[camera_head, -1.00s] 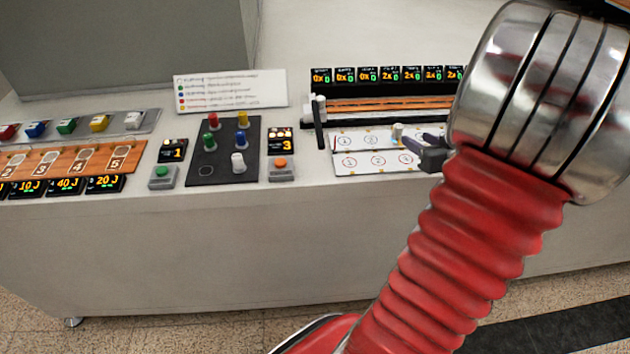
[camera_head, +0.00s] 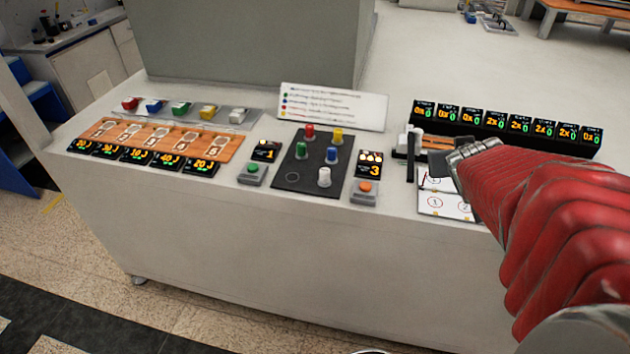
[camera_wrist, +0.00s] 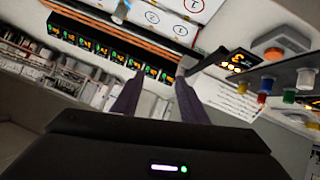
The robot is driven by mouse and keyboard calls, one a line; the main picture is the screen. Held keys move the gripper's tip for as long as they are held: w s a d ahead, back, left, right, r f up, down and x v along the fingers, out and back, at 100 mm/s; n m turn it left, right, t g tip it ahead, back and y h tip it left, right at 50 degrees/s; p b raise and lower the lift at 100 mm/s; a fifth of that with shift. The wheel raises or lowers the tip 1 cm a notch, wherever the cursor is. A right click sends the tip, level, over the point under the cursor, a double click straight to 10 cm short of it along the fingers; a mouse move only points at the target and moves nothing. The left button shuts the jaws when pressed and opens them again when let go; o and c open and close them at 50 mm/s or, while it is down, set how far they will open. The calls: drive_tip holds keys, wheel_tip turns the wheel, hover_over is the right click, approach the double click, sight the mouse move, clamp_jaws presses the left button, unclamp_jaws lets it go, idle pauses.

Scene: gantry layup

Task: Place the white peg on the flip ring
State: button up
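A white peg (camera_head: 324,177) stands upright at the front right of a black board (camera_head: 290,186) in the head view. It also shows at the right edge of the wrist view (camera_wrist: 306,78). A thin ring outline (camera_head: 292,177) lies left of the peg on the board; I cannot tell whether it is the flip ring. Another pale peg (camera_wrist: 120,12) stands on the white numbered card in the wrist view. My gripper (camera_wrist: 160,79) is open, with nothing between its two dark fingers.
Red, yellow, green and blue pegs stand close to the white peg. Green (camera_head: 252,173) and orange (camera_head: 364,190) button boxes flank the board. A sign (camera_head: 333,107) stands behind it. A dark upright post (camera_head: 410,157) is beside the numbered card (camera_head: 436,205). Bare worktop lies behind the displays.

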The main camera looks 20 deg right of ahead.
drive_tip(key=s+a+n+g+y, duration=0.1)
drive_tip(key=s+a, duration=0.3)
drive_tip(key=a, duration=0.6)
drive_tip(key=s+a+f+n+g+y, duration=0.1)
drive_tip(key=s+a+y, duration=0.2)
drive_tip(key=a, duration=0.7)
drive_tip(key=s+a+n+g+y, duration=0.1)
drive_tip(key=s+a, duration=0.4)
drive_tip(key=a, duration=0.5)
drive_tip(key=shift+a+f+n+g+y, duration=0.3)
drive_tip(key=shift+a+n+y, duration=0.15)
drive_tip(key=shift+y, duration=0.65)
